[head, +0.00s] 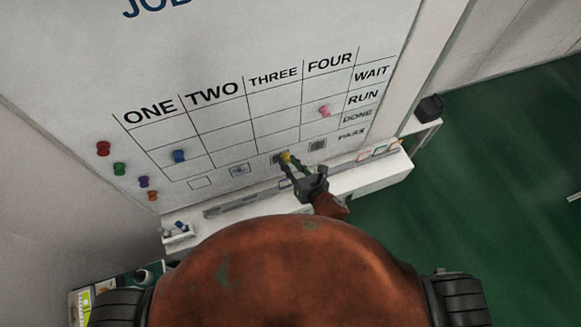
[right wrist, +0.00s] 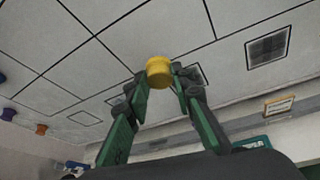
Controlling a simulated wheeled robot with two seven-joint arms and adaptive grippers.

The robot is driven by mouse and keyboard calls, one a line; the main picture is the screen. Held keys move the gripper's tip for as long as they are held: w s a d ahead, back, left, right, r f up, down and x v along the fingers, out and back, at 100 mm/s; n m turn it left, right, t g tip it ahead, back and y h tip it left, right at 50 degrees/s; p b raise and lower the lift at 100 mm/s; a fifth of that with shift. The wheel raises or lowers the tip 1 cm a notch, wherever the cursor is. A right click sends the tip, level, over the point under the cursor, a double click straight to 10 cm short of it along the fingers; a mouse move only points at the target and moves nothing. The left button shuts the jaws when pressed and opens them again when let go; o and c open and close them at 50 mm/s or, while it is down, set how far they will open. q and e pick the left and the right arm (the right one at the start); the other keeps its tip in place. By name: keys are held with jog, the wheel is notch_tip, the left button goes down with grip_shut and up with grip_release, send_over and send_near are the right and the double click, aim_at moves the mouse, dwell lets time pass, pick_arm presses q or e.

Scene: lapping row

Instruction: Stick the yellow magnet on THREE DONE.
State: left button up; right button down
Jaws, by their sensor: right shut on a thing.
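The yellow magnet (head: 286,157) is held between the fingertips of my right gripper (head: 289,162), which is shut on it. In the right wrist view the yellow magnet (right wrist: 159,71) sits at the fingertips, in front of the white board (right wrist: 120,30). In the head view it overlaps the patterned box in the PASS row under THREE, just below the THREE DONE cell (head: 277,141). I cannot tell whether it touches the board. My left gripper is not in view.
A pink magnet (head: 324,110) is at FOUR RUN and a blue one (head: 179,156) at ONE RUN. Red (head: 103,148), green (head: 119,168), purple (head: 144,181) and orange magnets (head: 153,195) sit left of the grid. A white ledge (head: 372,176) runs below the board.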

aim_at(288, 158)
jog(key=shift+w+a+b, duration=0.3)
jog(key=shift+w, duration=0.55)
jog(key=shift+w+a+b, duration=0.25)
jog(key=shift+w, duration=0.55)
jog(key=shift+w+a, duration=0.25)
jog(key=shift+w, duration=0.45)
jog(key=shift+w+a, duration=0.2)
jog(key=shift+w, duration=0.5)
jog(key=c, duration=1.6)
grip_release()
